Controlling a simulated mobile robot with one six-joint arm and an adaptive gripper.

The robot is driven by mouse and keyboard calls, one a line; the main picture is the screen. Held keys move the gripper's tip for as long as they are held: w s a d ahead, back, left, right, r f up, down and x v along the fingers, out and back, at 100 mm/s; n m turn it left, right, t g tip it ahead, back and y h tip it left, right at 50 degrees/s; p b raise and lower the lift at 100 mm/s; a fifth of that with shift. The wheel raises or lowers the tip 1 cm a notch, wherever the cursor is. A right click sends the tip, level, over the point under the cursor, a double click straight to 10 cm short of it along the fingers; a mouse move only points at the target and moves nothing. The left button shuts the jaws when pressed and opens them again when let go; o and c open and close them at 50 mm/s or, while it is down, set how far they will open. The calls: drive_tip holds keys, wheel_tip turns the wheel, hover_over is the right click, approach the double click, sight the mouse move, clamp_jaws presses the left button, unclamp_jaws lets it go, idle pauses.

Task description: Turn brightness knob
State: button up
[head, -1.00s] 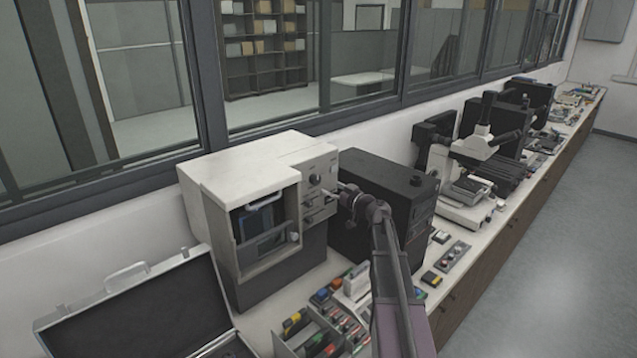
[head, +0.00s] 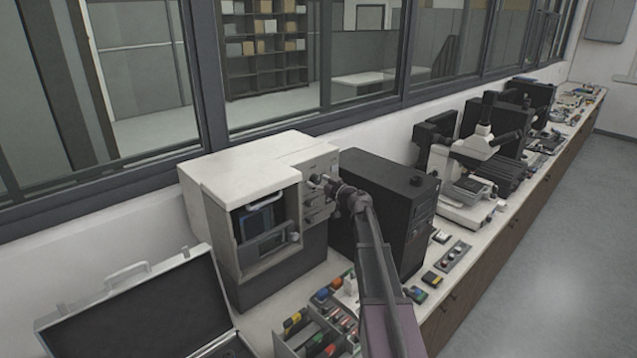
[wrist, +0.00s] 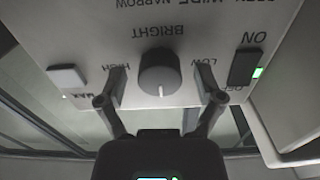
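The brightness knob (wrist: 160,72) is a round dark grey knob with a white pointer line, on the pale panel under the word BRIGHT, which appears upside down in the wrist view. LOW and HIGH are printed on either side of it. My gripper (wrist: 162,84) is open, with one finger on each side of the knob and a visible gap to it on both sides. In the head view my gripper (head: 324,183) is at the upper front of the white machine (head: 240,165) and largely hides the knob there.
A white square button (wrist: 68,77) and a dark switch with a green light (wrist: 246,67) flank the knob on the panel. A black box unit (head: 390,190) stands close to the right of the machine. An open case (head: 140,310) and a parts tray (head: 315,335) lie in front.

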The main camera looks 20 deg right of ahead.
drive_tip(key=c, duration=0.9)
drive_tip(key=shift+c, duration=0.2)
drive_tip(key=shift+m, duration=0.4)
drive_tip(key=m, duration=1.1)
drive_tip(key=shift+r+m, duration=0.1)
drive_tip(key=shift+m, duration=1.9)
